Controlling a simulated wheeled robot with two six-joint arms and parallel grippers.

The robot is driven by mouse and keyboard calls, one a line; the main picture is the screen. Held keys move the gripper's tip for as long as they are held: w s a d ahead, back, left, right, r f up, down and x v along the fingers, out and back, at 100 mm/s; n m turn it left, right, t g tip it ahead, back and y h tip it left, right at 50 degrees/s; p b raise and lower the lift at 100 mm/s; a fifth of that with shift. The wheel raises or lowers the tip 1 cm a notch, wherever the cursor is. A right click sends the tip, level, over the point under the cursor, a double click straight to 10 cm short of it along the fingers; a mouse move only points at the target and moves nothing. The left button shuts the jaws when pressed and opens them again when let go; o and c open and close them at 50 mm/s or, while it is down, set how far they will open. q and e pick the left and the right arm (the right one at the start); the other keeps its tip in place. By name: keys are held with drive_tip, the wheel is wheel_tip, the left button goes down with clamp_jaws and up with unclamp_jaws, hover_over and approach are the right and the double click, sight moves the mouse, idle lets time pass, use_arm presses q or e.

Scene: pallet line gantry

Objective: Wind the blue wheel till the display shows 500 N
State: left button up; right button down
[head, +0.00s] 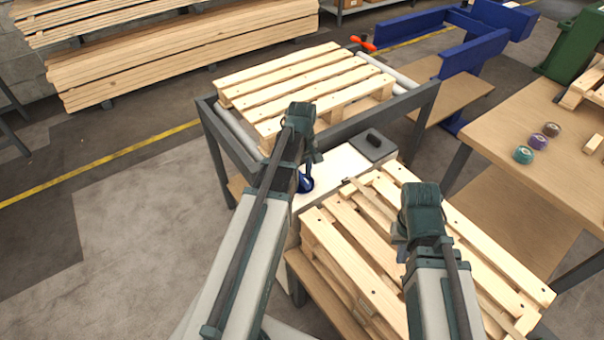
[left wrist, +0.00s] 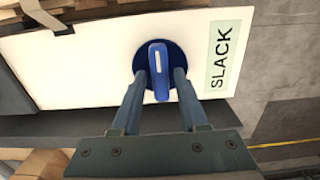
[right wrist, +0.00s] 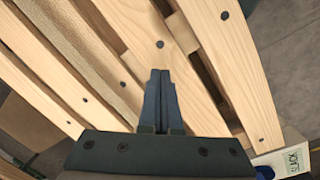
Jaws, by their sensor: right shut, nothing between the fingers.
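The blue wheel (left wrist: 158,58) is on a white panel (left wrist: 80,65) in the left wrist view, with a raised bar handle carrying a white mark. It also shows in the head view (head: 306,184), partly hidden by my left arm. A pale green display (left wrist: 219,55) beside the wheel reads SLACK. My left gripper (left wrist: 160,76) is at the wheel, one finger on each side of the handle; the fingers are apart, and a gap shows on the right. My right gripper (right wrist: 160,74) is shut and empty above the pallet slats.
A stack of wooden pallets (head: 340,235) stands below my right arm. Another pallet (head: 300,85) lies on a roller frame (head: 222,150) behind. A workbench (head: 530,170) with tape rolls is at the right. Open floor (head: 120,220) lies to the left.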

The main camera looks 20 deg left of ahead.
use_arm(q)
clamp_jaws()
drive_tip(key=shift+m, duration=0.3)
drive_tip(key=m, duration=0.5)
drive_tip(key=shift+m, duration=0.3)
drive_tip(key=m, duration=0.5)
drive_tip(key=shift+m, duration=0.4)
drive_tip(key=shift+o, duration=1.6)
unclamp_jaws()
